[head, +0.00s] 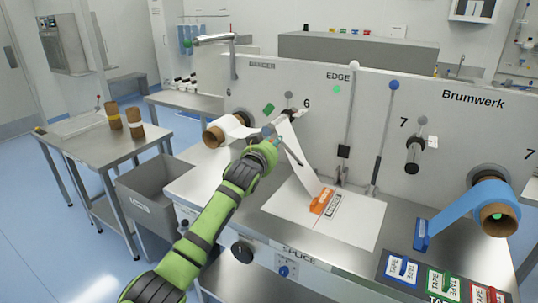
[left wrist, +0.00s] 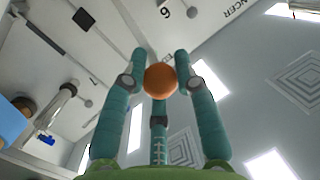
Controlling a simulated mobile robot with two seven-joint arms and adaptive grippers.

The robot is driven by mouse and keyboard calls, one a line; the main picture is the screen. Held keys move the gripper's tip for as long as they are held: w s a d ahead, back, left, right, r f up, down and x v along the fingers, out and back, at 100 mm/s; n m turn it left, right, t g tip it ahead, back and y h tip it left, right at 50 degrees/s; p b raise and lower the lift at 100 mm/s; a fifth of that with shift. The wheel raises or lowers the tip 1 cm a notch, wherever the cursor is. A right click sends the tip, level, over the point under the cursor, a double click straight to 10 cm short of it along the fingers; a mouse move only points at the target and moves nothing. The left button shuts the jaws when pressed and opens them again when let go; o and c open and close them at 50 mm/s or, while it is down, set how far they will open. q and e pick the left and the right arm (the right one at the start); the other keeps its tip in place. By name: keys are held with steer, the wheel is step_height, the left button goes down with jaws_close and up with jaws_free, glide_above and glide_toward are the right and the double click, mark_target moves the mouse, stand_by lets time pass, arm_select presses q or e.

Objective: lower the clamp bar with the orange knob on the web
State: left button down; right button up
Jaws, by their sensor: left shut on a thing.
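My left gripper (head: 268,142) reaches the machine front and covers the orange knob in the head view. In the left wrist view, the gripper (left wrist: 160,72) has its teal fingers closed around the round orange knob (left wrist: 160,82). The clamp bar itself is mostly hidden, so its angle cannot be told. The white web (head: 294,150) runs down from near the gripper to the splice table (head: 350,230). An orange clip (head: 322,201) sits at the web's lower end. My right gripper is not in view.
A brown-cored white roll (head: 216,133) is left of my gripper. Levers with a white knob (head: 355,66) and a blue knob (head: 393,85) stand to the right. A blue web roll (head: 490,200) and tape dispensers (head: 440,282) are further right. A grey bin (head: 145,203) stands at left.

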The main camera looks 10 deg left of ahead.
arm_select(q)
steer(key=shift+r, duration=0.15)
steer(key=c, duration=0.9)
jaws_free()
steer(key=shift+c, duration=0.2)
steer(key=shift+w+d, duration=0.1)
steer(key=s+a+r, duration=0.1)
steer(key=s+a, duration=0.1)
steer(key=s, duration=1)
steer(key=shift+r, duration=0.15)
steer(key=shift+w+d, duration=0.1)
